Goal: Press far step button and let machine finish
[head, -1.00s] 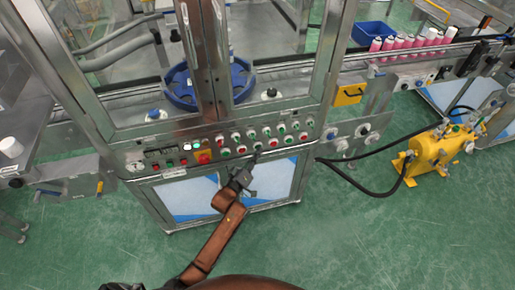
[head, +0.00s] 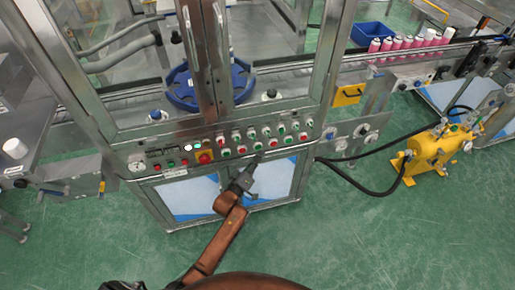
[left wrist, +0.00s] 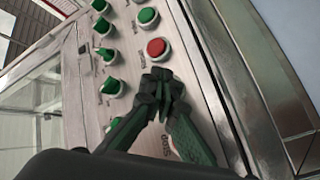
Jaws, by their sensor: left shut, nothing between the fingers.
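The machine's control panel (head: 215,150) runs along the front of the steel-framed machine and carries rows of red and green buttons. My left gripper (head: 257,161) is at the panel's lower edge, fingers pointing at it. In the left wrist view, the shut, empty fingers (left wrist: 160,82) are close to the panel, just below a red button (left wrist: 157,48). A green button (left wrist: 147,17) sits above that, with several green knobs (left wrist: 108,54) to the left. The fingers hide part of the panel and its lettering, so I cannot tell whether they touch a button.
A blue round carrier (head: 184,96) is inside the machine. Pink cans (head: 397,43) stand on the conveyor at right, near a blue bin (head: 372,33). A yellow pump (head: 430,150) with black hoses stands on the floor. Green floor is open in front.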

